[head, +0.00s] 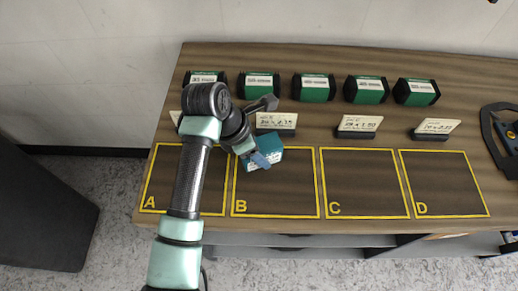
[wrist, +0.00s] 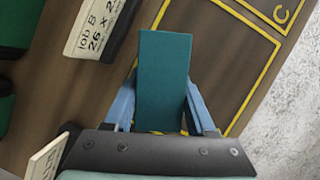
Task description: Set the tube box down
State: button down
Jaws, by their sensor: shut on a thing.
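A teal tube box (head: 268,150) is between the blue fingers of my gripper (head: 258,158), at the back part of the yellow-outlined bay B (head: 275,215) on the wooden bench. In the wrist view the tube box (wrist: 164,70) stands out between the two fingers of my gripper (wrist: 162,108), which are shut on its sides. The frames do not clearly show whether its underside touches the bench. The card (wrist: 97,25) in the wrist view reads job B, 26 x 2 and more that is cut off.
Bays A (head: 152,203), C (head: 365,185) and D (head: 445,185) are outlined beside B; C and D are empty. Cards (head: 358,125) stand behind the bays. Several green-and-black boxes (head: 314,88) line the back. A dark tool (head: 505,135) lies at the right end.

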jog(key=shift+f, duration=0.2)
jog(key=shift+c, duration=1.1)
grip_release()
jog(key=shift+r, duration=0.1)
jog(key=shift+r, duration=0.1)
